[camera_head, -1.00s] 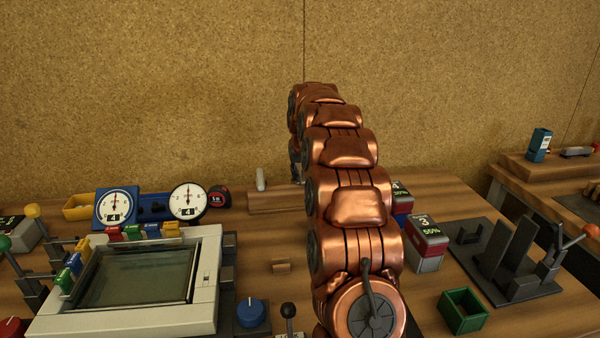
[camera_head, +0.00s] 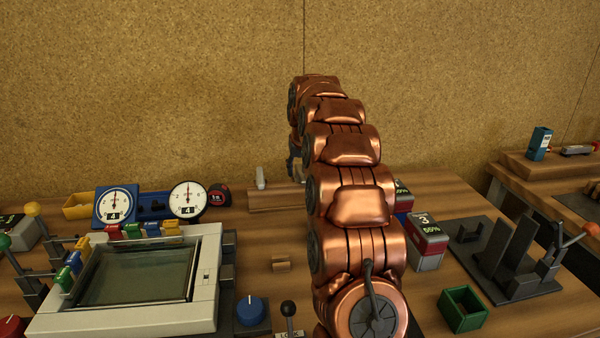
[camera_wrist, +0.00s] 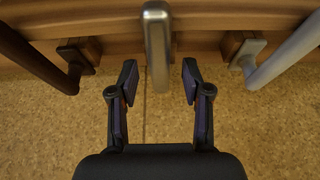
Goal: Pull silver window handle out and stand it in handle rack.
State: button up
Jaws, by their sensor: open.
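The silver window handle (camera_wrist: 157,48), a metallic bar, stands in the middle of the wrist view, rising between the two fingertips of my gripper (camera_wrist: 160,82). My gripper is open, with a gap between the handle and the finger on each side. A dark brown handle (camera_wrist: 38,58) is to the left and a pale grey handle (camera_wrist: 285,58) to the right, each beside a wooden holder. The pale handle also shows in the head view (camera_head: 261,178). There my arm hides the silver handle. I cannot tell which part is the handle rack.
A long wooden block (camera_head: 272,201) lies at the back of the bench by the cork wall. To the left are gauges (camera_head: 186,200) and a grey-framed screen (camera_head: 135,275). To the right are a red-and-grey box (camera_head: 427,240), a green bin (camera_head: 463,309) and a black stand (camera_head: 512,255).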

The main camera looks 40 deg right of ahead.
jog(key=v, duration=1)
jog(key=shift+d, duration=0.1)
jog(key=shift+s, duration=0.1)
